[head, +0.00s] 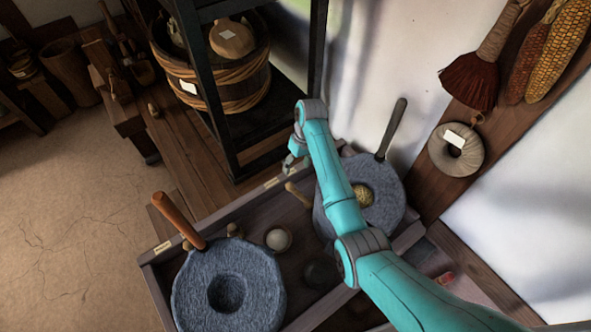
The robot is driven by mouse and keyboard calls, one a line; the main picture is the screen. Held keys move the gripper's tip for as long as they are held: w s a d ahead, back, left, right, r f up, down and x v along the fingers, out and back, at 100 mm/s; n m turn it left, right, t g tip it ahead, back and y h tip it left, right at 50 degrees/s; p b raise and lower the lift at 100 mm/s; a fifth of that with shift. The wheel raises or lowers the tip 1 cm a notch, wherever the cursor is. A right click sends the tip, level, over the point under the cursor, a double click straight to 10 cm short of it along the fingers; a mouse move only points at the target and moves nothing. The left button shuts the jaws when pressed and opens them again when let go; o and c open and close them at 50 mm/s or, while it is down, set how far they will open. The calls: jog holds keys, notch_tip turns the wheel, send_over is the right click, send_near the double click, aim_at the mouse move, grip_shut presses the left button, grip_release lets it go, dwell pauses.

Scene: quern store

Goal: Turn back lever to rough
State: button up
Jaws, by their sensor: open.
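Two grey stone querns sit in a dark wooden frame (212,222). The back quern (388,200) has a dark upright handle (391,130) and yellow grain in its centre. The front quern (195,305) has an orange-brown wooden handle (177,219). A small wooden lever (297,193) sticks up beside the back quern, left of it. My gripper (291,165) is open above the frame's back edge, just beyond this lever and apart from it in the picture. My arm covers part of the back quern. Small labels on the frame's edge are too small to read, so the lever's setting is unclear.
A dark shelf stand (228,150) with a rope-bound tub (255,92) stands behind my gripper. A wall board (430,187) with hanging corn is at right. Open floor is at left.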

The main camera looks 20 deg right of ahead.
jog(key=shift+c, duration=0.3)
jog(key=c, duration=0.4)
jog(key=shift+a+m, duration=0.1)
jog(key=shift+m, duration=0.2)
jog(key=c, duration=0.4)
jog(key=shift+w+a+f+m+t+h, duration=0.15)
jog(key=shift+m+t+h, duration=0.25)
jog(key=shift+m+h, duration=0.1)
jog(key=c, duration=0.4)
jog(key=shift+w+a+m+t+h, duration=0.15)
jog(key=shift+m+t+h, duration=0.15)
jog(key=shift+m, duration=0.5)
grip_shut()
notch_tip(320, 180, down, 8)
jog(key=a+m+t+h, duration=0.1)
jog(key=m+t+h, duration=0.1)
jog(key=m, duration=0.3)
jog(key=shift+w+t+h, duration=0.3)
jog(key=shift+w, duration=0.1)
